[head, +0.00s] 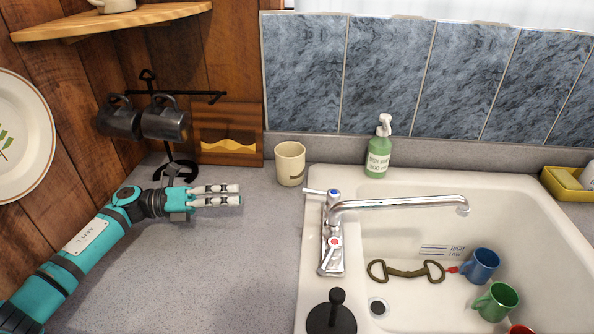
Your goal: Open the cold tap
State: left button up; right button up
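The chrome tap (333,232) stands on the left rim of the sink, with its long spout reaching right over the basin. The cold handle (334,194), marked blue, is at the far end of the tap body, with its lever pointing left. The hot handle (334,243), marked red, is at the near end. My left gripper (240,194) is above the grey counter, left of the tap and apart from it. Its two fingers point right and lie close together with nothing visible between them; whether they are fully shut is unclear. My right gripper is out of view.
A cream mug (290,164) stands between gripper and tap, towards the wall. A soap bottle (378,152) is behind the sink (412,183). A black stand (170,172) with dark mugs is behind my arm. A black plunger-like object (332,318) is near the tap.

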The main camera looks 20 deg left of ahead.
pick_arm(q)
jog(key=shift+w+d, duration=0.1)
jog(key=shift+w, duration=0.15)
jog(key=p, duration=0.2)
send_near(309, 192)
jog(key=p+x, duration=0.2)
jog(key=x, duration=0.2)
jog(key=p+x, duration=0.1)
jog(key=x, duration=0.4)
jog(key=shift+w+f+p, duration=0.1)
jog(key=shift+w+p, duration=0.25)
jog(key=shift+p, duration=0.05)
jog(key=shift+w+d+f, duration=0.15)
jog(key=shift+d, duration=0.2)
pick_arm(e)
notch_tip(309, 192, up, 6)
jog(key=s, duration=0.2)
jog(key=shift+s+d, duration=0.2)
pick_arm(q)
jog(key=c, duration=0.7)
grip_shut()
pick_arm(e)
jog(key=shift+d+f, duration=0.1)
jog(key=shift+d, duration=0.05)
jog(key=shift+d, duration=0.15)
